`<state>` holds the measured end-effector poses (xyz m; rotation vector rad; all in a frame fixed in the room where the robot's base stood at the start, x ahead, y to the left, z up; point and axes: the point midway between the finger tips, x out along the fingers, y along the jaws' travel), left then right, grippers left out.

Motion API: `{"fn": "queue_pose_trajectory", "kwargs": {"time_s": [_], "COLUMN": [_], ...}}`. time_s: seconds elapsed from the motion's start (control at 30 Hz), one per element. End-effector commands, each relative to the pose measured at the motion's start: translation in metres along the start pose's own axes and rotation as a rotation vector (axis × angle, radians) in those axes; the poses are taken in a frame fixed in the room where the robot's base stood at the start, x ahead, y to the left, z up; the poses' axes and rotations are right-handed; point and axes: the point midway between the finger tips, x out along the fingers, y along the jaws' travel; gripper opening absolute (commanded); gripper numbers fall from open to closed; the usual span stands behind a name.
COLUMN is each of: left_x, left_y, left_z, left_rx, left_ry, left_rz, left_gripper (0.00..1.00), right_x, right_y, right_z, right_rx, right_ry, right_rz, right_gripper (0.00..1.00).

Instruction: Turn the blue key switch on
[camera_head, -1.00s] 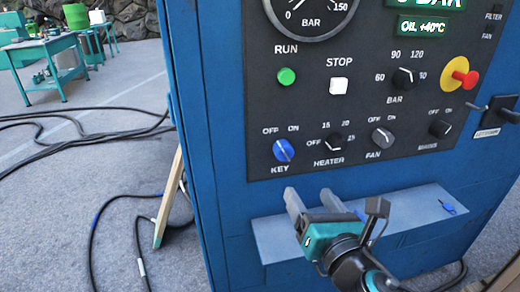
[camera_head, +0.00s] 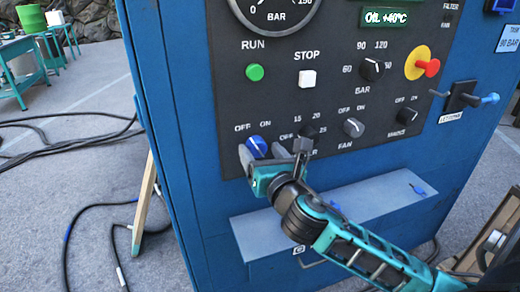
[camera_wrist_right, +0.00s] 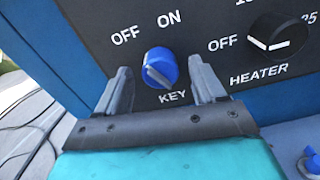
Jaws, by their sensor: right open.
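The blue key switch (camera_head: 256,146) is a round knob at the lower left of the black control panel, under OFF and ON marks. In the wrist view the knob (camera_wrist_right: 160,62) has a white line that slants toward the OFF side. My right gripper (camera_head: 272,158) is open in front of the panel. In the wrist view its two fingers stand on either side of the knob, with a visible gap on each side; whether either touches it I cannot tell. In the head view the gripper covers part of the KEY label area. My left gripper is not in view.
The black heater knob (camera_wrist_right: 278,36) sits just right of the gripper. A grey shelf (camera_head: 262,232) juts out below the panel, with a small blue item (camera_head: 417,189) on it. A red emergency knob (camera_head: 431,68) and a blue-tipped lever (camera_head: 489,99) are farther right.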

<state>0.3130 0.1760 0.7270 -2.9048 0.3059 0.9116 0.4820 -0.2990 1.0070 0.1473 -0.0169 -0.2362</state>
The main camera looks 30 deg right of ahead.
Motion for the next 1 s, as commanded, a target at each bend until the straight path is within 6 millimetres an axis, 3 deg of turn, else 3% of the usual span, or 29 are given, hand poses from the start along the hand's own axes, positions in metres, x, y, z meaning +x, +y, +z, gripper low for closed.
{"fn": "queue_pose_trajectory", "kwargs": {"time_s": [0.13,0.47,1.0], "left_x": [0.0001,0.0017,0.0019], "left_y": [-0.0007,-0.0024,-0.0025], "left_z": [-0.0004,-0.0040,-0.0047], "left_rx": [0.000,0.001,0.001], "left_ry": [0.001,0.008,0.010], "left_rz": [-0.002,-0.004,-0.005], "left_gripper": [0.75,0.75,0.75], "right_x": [0.0110,0.0133,0.0131], "right_y": [0.0005,0.0003,0.0002], "right_z": [0.0003,-0.0001,0.0000], "right_rx": [0.002,0.001,0.001], "right_ry": [0.000,0.001,0.000], "right_rz": [0.001,0.001,0.001], "right_gripper": [0.69,0.69,0.17]}}
